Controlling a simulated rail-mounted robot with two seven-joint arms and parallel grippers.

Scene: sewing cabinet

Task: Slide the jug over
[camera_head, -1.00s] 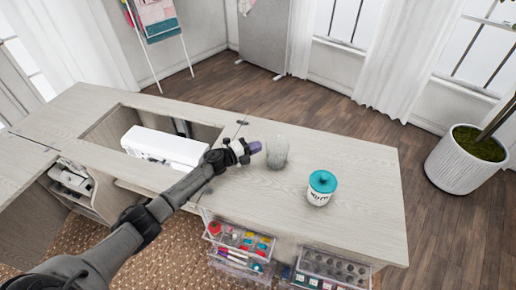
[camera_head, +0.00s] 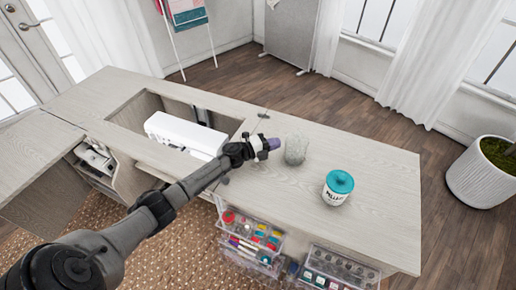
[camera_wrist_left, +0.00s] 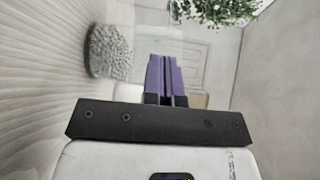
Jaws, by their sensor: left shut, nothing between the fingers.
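The jug (camera_head: 296,149) is a greyish, see-through vessel standing upright on the pale wooden cabinet top (camera_head: 375,160). It also shows in the left wrist view (camera_wrist_left: 110,52) at the upper left, with a speckled lower part. My left gripper (camera_head: 274,144) has purple fingers, held low over the cabinet top just left of the jug. In the left wrist view its fingers (camera_wrist_left: 166,78) are together and empty, to the right of the jug. I cannot tell whether they touch it. My right gripper is not in view.
A white jar with a teal lid (camera_head: 338,187) stands right of the jug, nearer the front edge. A white sewing machine (camera_head: 186,134) sits in the cabinet opening to the left. Clear organisers (camera_head: 250,238) hang below the front edge. The top's right end is bare.

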